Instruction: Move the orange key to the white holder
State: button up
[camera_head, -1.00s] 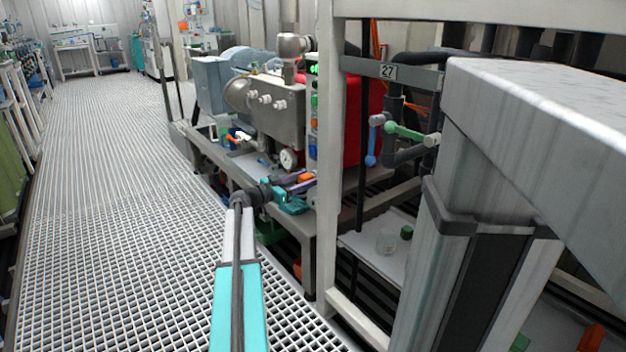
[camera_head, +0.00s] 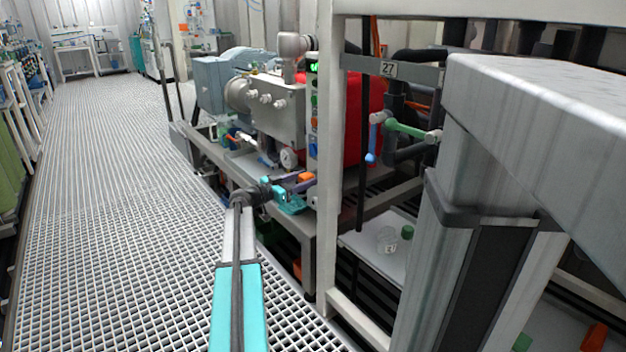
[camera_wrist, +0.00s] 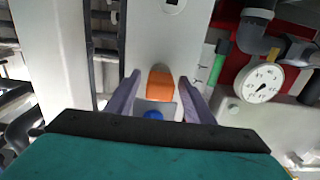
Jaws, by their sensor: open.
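The orange key (camera_wrist: 160,85) is a small orange block in front of a pale upright panel (camera_wrist: 165,38) in the wrist view. It also shows in the head view (camera_head: 305,177) at the lower end of a narrow post with buttons. My gripper (camera_wrist: 160,76) is open, with one purple finger on each side of the key. Whether the fingers touch it I cannot tell. In the head view my gripper (camera_head: 290,192) is at the end of my arm, partly hiding the key's surroundings. I cannot pick out the white holder for certain.
A blue knob (camera_wrist: 153,114) sits just below the key. A round gauge (camera_wrist: 259,85), a green-handled pipe (camera_wrist: 219,62) and a red vessel stand to the right. In the head view a white frame post (camera_head: 327,150) is close right of my gripper; the grating floor (camera_head: 110,200) is clear.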

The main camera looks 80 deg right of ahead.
aim_at(300, 180)
grip_shut()
jog(key=shift+b+v, duration=1.4)
jog(key=shift+v, duration=1.6)
jog(key=shift+d, duration=0.1)
notch_tip(300, 180, down, 12)
jog(key=p, duration=0.5)
jog(key=shift+w+a+r+p, duration=0.25)
jog(key=shift+w+a+p, duration=0.05)
jog(key=shift+w+a, duration=0.1)
